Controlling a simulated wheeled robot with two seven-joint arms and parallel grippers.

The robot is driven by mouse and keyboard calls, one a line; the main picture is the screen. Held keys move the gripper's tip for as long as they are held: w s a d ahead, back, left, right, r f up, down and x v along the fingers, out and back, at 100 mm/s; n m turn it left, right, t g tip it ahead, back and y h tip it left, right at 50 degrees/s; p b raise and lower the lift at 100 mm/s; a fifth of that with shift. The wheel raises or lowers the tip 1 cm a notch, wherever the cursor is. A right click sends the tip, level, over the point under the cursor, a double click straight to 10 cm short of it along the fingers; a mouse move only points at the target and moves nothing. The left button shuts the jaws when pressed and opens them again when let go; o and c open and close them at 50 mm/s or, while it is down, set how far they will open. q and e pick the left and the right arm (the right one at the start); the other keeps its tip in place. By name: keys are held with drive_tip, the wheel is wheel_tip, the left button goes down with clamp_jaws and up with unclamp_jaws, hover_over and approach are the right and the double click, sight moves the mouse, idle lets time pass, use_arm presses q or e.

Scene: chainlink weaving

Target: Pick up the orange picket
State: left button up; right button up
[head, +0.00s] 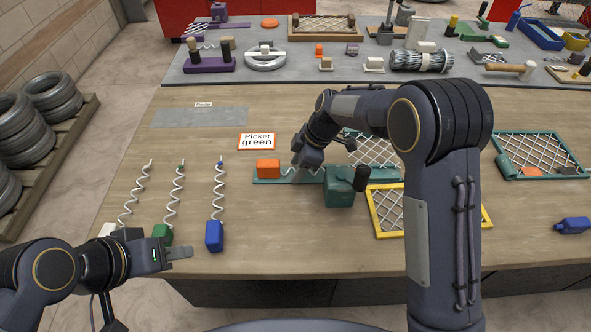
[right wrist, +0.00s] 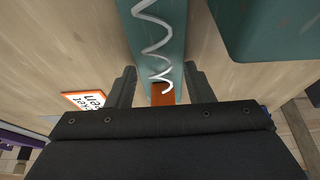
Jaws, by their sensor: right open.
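The orange picket has an orange block (head: 268,168) and a pale wire coil (head: 296,173). It lies along a long teal bar (head: 262,181) in the middle of the table. My right gripper (head: 303,162) is over the coil, just right of the block, and partly hides it. In the right wrist view the jaws of my right gripper (right wrist: 161,88) are apart, one on each side of the bar, with the coil (right wrist: 155,40) and part of the orange block (right wrist: 162,96) between them. My left gripper (head: 182,252) is low at the left; its finger gap is unclear.
A sign (head: 257,141) reads "Picket green". A teal box (head: 340,193) sits by the bar's right end. Mesh frames (head: 540,152) lie at right. A grey mat (head: 200,118) lies behind.

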drive_tip(key=shift+f, duration=0.15)
idle(0.4)
clamp_jaws()
